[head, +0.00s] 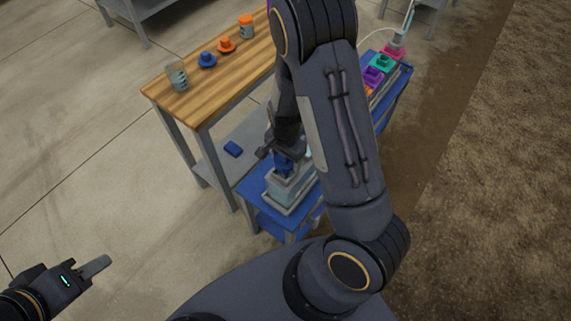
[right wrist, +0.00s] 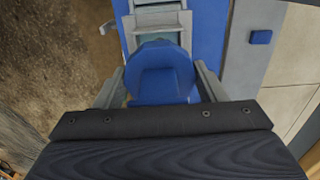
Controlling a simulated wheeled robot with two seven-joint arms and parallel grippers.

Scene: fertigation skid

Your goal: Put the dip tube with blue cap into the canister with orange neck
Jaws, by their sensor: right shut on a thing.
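My right gripper (head: 275,148) is shut on the blue cap of the dip tube (head: 283,165). In the right wrist view this cap (right wrist: 160,75) is a blue disc with a square block, between the two fingers (right wrist: 160,92). The tube below the cap is hidden. The cap is just above or on a pale grey canister (head: 290,188) at the near end of the blue bench; I cannot tell whether they touch. An orange part (head: 369,91), perhaps the orange neck, shows further back, mostly behind my arm. My left gripper (head: 95,267) is low at the left, away from everything; its opening is unclear.
A wooden table (head: 180,105) holds a clear cup (head: 177,76), a blue cap-like piece (head: 207,60), an orange one (head: 226,46) and an orange-lidded jar (head: 246,26). Purple (head: 373,75), teal (head: 382,62) and pink (head: 394,51) necks line the blue bench (head: 250,190). A blue block (head: 233,149) lies on a grey shelf.

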